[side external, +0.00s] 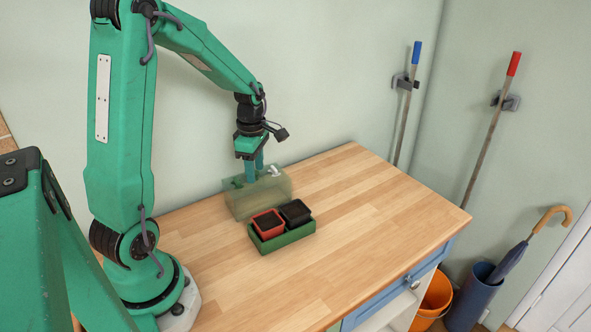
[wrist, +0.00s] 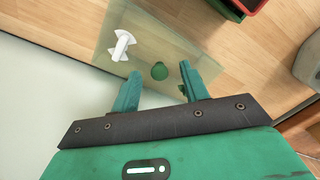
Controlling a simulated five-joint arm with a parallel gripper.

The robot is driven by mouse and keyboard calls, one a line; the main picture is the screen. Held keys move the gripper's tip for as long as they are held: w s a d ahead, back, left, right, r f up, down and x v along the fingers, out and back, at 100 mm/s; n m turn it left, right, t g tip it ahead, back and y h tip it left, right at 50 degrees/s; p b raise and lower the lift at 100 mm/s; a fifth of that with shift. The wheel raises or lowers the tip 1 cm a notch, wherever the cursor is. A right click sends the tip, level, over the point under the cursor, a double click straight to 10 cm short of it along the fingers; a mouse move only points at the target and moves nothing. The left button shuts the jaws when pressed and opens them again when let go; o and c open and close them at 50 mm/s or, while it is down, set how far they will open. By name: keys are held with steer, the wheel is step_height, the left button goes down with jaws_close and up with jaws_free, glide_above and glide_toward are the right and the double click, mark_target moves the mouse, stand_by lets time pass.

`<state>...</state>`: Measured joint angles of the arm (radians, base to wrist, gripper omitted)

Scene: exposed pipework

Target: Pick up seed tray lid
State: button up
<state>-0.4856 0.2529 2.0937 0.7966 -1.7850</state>
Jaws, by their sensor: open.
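The seed tray lid (side external: 258,200) is a see-through, pale green box-shaped cover. It stands on the wooden table against the wall side, behind the seed tray (side external: 283,237). In the wrist view the lid (wrist: 112,52) shows from above, with a green knob (wrist: 159,71) and a white, bow-shaped piece (wrist: 122,44) on its top. My gripper (side external: 255,172) points down at the lid's top. In the wrist view my gripper (wrist: 159,74) is open, with the green knob between its two fingertips. Contact with the knob cannot be told.
The green tray holds a red pot (side external: 268,224) and a black pot (side external: 296,212), both with dark soil, close in front of the lid. The table's right part (side external: 385,195) is clear. An orange bucket (side external: 434,297) and an umbrella stand (side external: 474,294) are on the floor beyond it.

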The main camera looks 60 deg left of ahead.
steer(key=shift+f, duration=0.15)
stand_by(0.3)
jaws_close()
steer(key=shift+r, duration=0.85)
step_height(320, 180, up, 2)
steer(key=shift+r, duration=0.15)
steer(key=d+r, duration=0.7)
steer(key=d, duration=0.4)
steer(key=shift+s+d, duration=0.3)
